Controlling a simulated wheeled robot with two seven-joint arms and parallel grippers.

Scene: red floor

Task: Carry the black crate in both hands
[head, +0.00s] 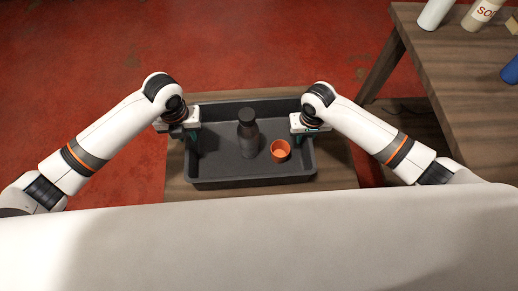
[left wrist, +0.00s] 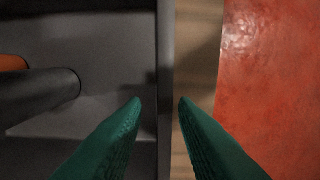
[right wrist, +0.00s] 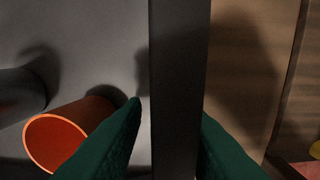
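The black crate (head: 250,182) rests on a wooden table and holds a dark bottle (head: 248,140) and an orange cup (head: 280,151). My left gripper (head: 192,135) is at the crate's left wall. In the left wrist view its green fingers (left wrist: 160,102) stand apart on either side of the thin wall (left wrist: 165,60), with gaps beside it. My right gripper (head: 302,130) is at the right wall. In the right wrist view its fingers (right wrist: 170,105) straddle the wall (right wrist: 178,60), with a gap at the inner finger; the outer finger is partly hidden by the wall.
The small wooden table (head: 337,172) under the crate shows bare strips at both sides. A larger wooden table (head: 450,75) stands at the right, with bottles (head: 482,14) and a blue item (head: 510,70) on it. The red floor (head: 250,50) beyond is clear.

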